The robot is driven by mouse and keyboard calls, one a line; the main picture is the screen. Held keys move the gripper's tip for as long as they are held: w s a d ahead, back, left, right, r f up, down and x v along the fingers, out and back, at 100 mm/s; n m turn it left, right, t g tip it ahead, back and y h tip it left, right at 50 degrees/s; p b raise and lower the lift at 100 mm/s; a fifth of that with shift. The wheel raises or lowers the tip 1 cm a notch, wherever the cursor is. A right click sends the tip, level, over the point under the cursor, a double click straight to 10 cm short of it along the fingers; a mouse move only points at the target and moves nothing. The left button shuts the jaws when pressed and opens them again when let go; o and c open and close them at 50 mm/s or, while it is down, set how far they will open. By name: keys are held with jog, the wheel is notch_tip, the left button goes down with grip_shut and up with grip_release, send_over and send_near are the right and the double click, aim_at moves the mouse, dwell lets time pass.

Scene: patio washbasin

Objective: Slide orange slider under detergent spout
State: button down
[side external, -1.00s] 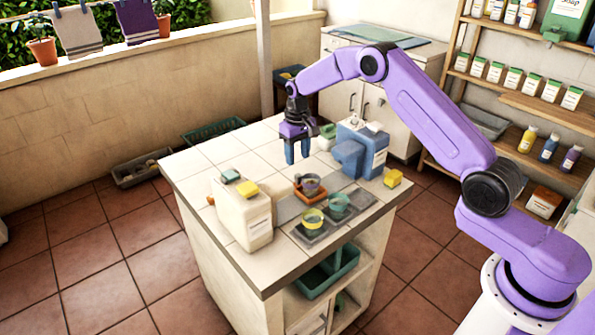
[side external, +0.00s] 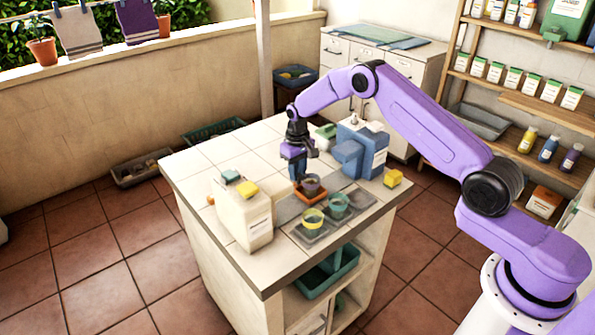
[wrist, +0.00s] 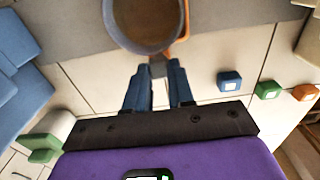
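The orange slider (side external: 309,195) sits on the grey strip of the tiled counter, with a dark purplish cup (side external: 312,184) on it. In the wrist view the cup's round rim (wrist: 148,22) fills the top, with a sliver of orange slider (wrist: 184,22) beside it. My gripper (side external: 298,176) points down just behind the cup. In the wrist view the fingertips (wrist: 158,70) stand slightly apart on either side of a small grey piece below the cup; contact is unclear. A blue dispenser (side external: 376,150) with a protruding blue spout (side external: 348,155) stands to the right, apart from the cup.
A cream dispenser (side external: 243,218) stands at the counter's left. A yellow block (side external: 393,178) lies at right. Small blue, green and orange blocks (wrist: 229,80) show in the wrist view.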

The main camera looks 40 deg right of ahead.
jog(key=d, duration=1.1)
jog(key=shift+d, duration=0.35)
jog(key=c, duration=1)
grip_release()
jog(key=shift+o, duration=0.2)
jog(key=shift+a, duration=0.1)
jog(key=shift+r, duration=0.25)
notch_tip(320, 180, up, 17)
